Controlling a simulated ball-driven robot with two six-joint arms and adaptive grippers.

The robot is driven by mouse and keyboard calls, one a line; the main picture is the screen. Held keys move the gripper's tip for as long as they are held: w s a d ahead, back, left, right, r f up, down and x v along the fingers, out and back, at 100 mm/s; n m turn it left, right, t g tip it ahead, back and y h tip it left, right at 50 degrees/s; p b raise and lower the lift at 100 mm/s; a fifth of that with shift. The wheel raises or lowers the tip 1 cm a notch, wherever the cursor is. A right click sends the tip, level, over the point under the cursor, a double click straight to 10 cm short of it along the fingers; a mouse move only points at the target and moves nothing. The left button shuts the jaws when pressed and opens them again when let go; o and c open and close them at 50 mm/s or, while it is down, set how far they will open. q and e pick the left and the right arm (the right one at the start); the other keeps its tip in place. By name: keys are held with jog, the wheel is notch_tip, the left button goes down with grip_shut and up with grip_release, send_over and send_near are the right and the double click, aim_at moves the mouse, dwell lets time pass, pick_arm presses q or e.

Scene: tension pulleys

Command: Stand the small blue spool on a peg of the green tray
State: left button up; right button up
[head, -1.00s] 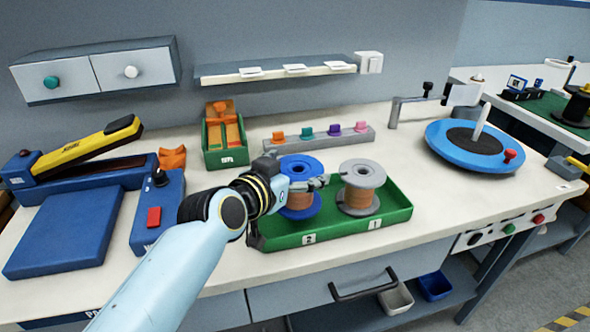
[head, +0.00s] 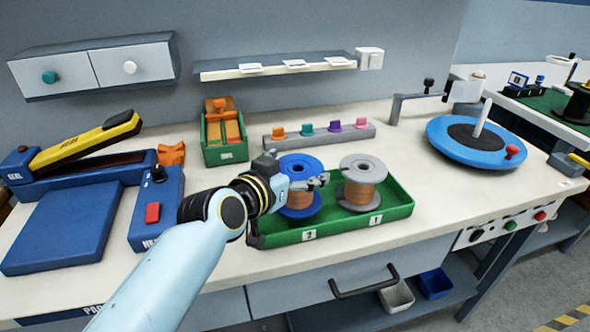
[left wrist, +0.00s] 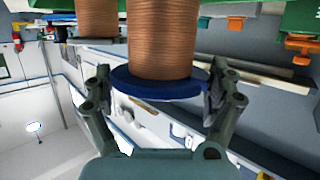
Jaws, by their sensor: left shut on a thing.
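The blue spool (head: 299,202), with blue flanges and a copper winding, is upright over the left part of the green tray (head: 402,200), behind its label 2. My left gripper (head: 300,178) is shut on its upper flange. In the left wrist view, the fingers (left wrist: 160,80) hold the blue flange (left wrist: 158,86) from both sides. The spool's foot and any peg under it are hidden, so I cannot tell whether it is seated. A grey spool (head: 364,171) with copper winding stands at the tray's right part, close beside it. My right gripper is not in view.
A grey bar with coloured clips (head: 320,134) and a green box (head: 224,140) lie behind the tray. A blue turntable (head: 466,148) stands to the right. A heat sealer (head: 90,150) with a blue plate is left. A shelf (head: 275,67) is above.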

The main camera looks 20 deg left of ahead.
pick_arm(q)
jog(key=shift+f+b, duration=1.2)
jog(key=shift+f, duration=0.1)
jog(key=shift+s+f, duration=0.1)
jog(key=shift+f, duration=0.1)
jog(key=o, duration=1.4)
jog(key=shift+s, duration=0.15)
jog(key=v, duration=1.1)
jog(key=shift+s+r, duration=0.15)
jog(key=shift+s, duration=0.15)
